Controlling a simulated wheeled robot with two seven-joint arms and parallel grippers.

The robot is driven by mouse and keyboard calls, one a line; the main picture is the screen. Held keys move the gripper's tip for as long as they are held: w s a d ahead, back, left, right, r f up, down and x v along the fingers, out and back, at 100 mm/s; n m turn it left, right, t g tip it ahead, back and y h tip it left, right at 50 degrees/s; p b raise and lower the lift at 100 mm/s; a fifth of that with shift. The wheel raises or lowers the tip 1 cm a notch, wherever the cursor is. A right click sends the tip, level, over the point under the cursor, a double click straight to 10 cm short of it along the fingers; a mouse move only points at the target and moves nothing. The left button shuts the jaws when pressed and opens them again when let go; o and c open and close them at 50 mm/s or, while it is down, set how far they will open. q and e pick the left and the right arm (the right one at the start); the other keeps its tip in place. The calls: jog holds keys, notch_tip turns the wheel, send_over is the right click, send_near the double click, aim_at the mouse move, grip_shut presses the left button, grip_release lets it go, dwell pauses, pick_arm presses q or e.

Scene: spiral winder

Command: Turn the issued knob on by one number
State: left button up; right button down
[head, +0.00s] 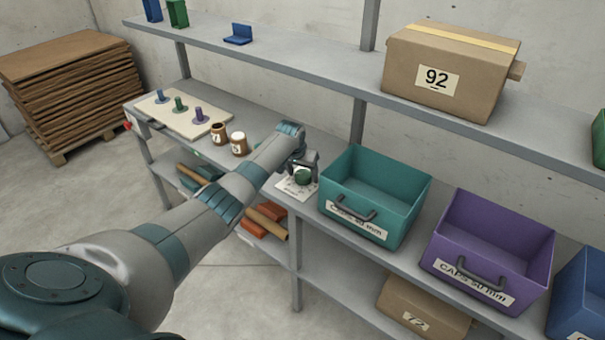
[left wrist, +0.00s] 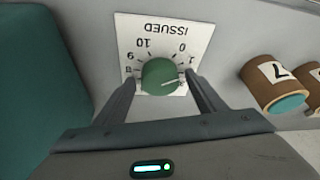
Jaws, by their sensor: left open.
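A green round knob (left wrist: 162,74) sits on a white dial plate (left wrist: 205,32) marked ISSUED, upside down in the left wrist view. The numbers 0, 1, 8, 9 and 10 show around it. A pale pointer line on the knob points to the right, near the 1; a finger partly hides that side. In the head view the knob (head: 303,177) and plate (head: 296,190) are on the shelf, left of the teal bin. My left gripper (left wrist: 161,80) is open, one finger on each side of the knob, with a visible gap. My right gripper is out of view.
A teal bin (head: 401,212) stands close beside the dial, a purple bin (head: 457,269) farther right. Two brown jars (head: 238,144) and a pegboard (head: 152,107) are to the left. An upper shelf (head: 300,73) runs above, holding a box (head: 480,87) marked 92.

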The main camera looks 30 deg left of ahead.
pick_arm(q)
jog(key=c, duration=1)
jog(key=shift+c, duration=0.3)
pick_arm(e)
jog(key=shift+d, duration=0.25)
